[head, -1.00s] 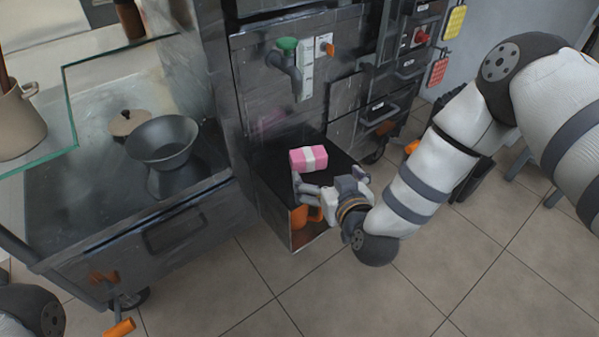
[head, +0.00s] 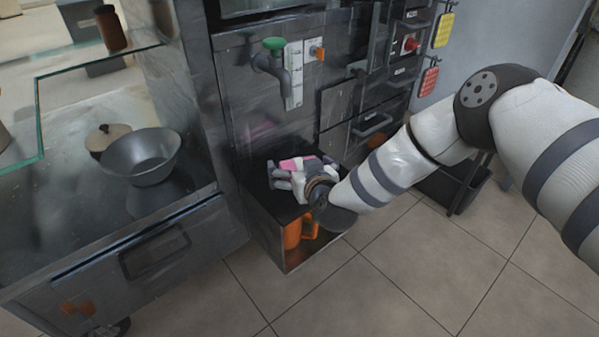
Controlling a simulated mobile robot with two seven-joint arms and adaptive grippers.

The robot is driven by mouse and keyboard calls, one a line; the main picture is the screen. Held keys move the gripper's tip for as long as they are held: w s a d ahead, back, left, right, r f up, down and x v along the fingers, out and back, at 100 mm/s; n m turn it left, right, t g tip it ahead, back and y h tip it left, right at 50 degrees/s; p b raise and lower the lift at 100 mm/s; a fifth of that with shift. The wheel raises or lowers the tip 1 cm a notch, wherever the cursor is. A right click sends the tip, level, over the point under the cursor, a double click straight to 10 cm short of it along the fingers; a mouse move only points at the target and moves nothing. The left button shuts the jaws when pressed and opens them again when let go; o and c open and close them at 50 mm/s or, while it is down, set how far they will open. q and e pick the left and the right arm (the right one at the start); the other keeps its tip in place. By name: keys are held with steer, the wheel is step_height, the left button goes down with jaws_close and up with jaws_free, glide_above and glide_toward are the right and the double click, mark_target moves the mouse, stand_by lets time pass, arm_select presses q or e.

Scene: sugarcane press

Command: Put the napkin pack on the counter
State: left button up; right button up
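The pink and white napkin pack (head: 297,163) lies on the dark top of the low box ledge under the tap, partly hidden behind my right gripper. My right gripper (head: 272,175) reaches in from the right, low over that ledge. Its fingers look spread and point left, in front of the pack. The pack does not appear to be between them, and contact cannot be made out. The metal counter (head: 70,205) is at the left. My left gripper is not in view.
On the counter stand a grey metal bowl (head: 142,158) and a brown-lidded pot (head: 107,138). A glass shelf (head: 95,62) hangs over its back left. Orange mugs (head: 293,232) sit inside the box under the ledge. A tap with a green handle (head: 274,46) juts out above.

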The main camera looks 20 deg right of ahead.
steer(key=c, duration=1.1)
